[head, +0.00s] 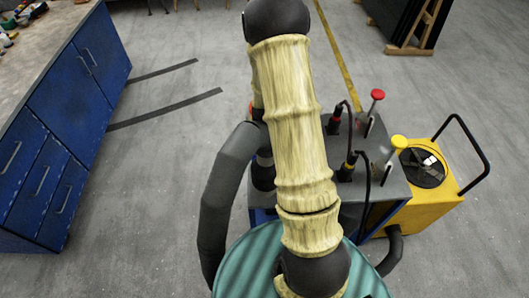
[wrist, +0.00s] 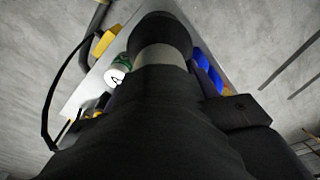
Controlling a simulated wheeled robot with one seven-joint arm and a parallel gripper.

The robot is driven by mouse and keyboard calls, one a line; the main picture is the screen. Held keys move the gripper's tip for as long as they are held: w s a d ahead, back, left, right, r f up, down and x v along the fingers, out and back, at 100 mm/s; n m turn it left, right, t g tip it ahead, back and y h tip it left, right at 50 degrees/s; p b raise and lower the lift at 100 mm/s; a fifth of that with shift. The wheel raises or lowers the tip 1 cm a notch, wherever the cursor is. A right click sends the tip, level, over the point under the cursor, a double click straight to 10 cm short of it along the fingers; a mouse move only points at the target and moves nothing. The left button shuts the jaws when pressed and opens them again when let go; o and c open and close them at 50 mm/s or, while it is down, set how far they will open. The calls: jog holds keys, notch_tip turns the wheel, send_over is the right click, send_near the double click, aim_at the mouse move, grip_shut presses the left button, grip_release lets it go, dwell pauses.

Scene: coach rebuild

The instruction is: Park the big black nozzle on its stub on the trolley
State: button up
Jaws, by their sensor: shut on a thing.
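The big black nozzle (wrist: 160,34) fills the middle of the wrist view, with a pale grey band near its far end. My gripper (wrist: 160,115) is shut on it; one dark finger shows at its right side. In the head view the nozzle (head: 262,179) shows partly to the left of my arm, its dark end pointing down by the trolley's left side. My gripper is mostly hidden there by my arm. The trolley (head: 393,188) has a grey top. I cannot make out the bare stub, nor tell whether the nozzle touches the trolley.
A thick dark hose (head: 215,205) loops down left of my arm. Red (head: 377,95) and yellow (head: 398,143) knobs and black cables stand on the trolley. A yellow machine (head: 428,205) with a black handle adjoins its right.

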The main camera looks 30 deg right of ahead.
jog(key=shift+f+b, duration=1)
jog(key=shift+f, duration=0.35)
jog(key=shift+f, duration=0.1)
jog(key=shift+f+b, duration=1.15)
jog(key=shift+f, duration=0.25)
jog(key=shift+f+b, duration=0.85)
jog(key=shift+f, duration=0.3)
jog(key=o, duration=1.6)
jog(key=shift+o, duration=0.2)
